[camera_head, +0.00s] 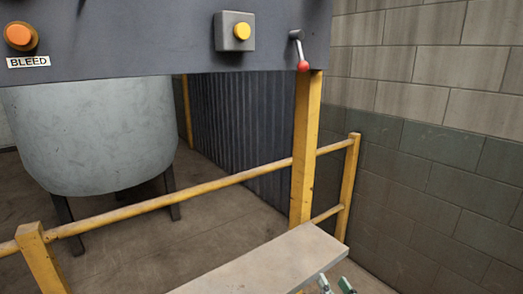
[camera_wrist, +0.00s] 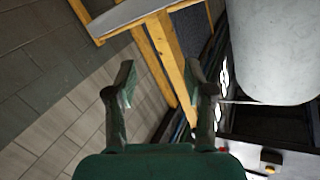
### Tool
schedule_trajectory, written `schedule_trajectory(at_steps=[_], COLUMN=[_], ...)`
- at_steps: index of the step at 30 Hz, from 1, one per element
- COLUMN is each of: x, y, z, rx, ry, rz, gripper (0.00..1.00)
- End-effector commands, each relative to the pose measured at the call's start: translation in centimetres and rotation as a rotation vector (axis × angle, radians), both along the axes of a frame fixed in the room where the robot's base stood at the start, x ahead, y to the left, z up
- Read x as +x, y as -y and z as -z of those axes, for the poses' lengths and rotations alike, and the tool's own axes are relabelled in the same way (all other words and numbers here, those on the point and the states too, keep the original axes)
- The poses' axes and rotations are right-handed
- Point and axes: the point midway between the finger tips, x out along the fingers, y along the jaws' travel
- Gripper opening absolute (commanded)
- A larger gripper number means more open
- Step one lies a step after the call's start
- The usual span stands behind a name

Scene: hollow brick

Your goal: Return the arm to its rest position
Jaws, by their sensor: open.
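My gripper (camera_wrist: 162,84) is open in the wrist view, with its two green and dark fingers spread apart and nothing between them. The rest of the arm is out of view there.
A dark panel (camera_head: 130,55) carries an orange button (camera_head: 19,36), a yellow button (camera_head: 242,31) and a red-tipped lever (camera_head: 299,50). Below are a grey tank (camera_head: 95,130), yellow railing (camera_head: 180,190) and pale board (camera_head: 265,262). A block wall (camera_head: 430,150) stands right.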

Motion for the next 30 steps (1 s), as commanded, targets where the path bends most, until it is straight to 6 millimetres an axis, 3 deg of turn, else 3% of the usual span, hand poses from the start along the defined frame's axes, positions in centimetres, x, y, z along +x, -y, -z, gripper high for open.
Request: schedule_trajectory(at_steps=[1, 6, 15, 21, 30], x=[-1.5, -6.1, -15.3, -21.8, -31.6], y=[0.0, 0.3, 0.7, 1.0, 1.1], z=[1.9, 6.3, 12.0, 14.2, 15.3], rx=[-0.004, -0.028, -0.090, -0.138, -0.222], ry=[-0.014, -0.031, -0.059, -0.076, -0.098], rz=[0.009, 0.044, 0.093, 0.114, 0.124], gripper=[0.53, 0.53, 0.53, 0.53, 0.53])
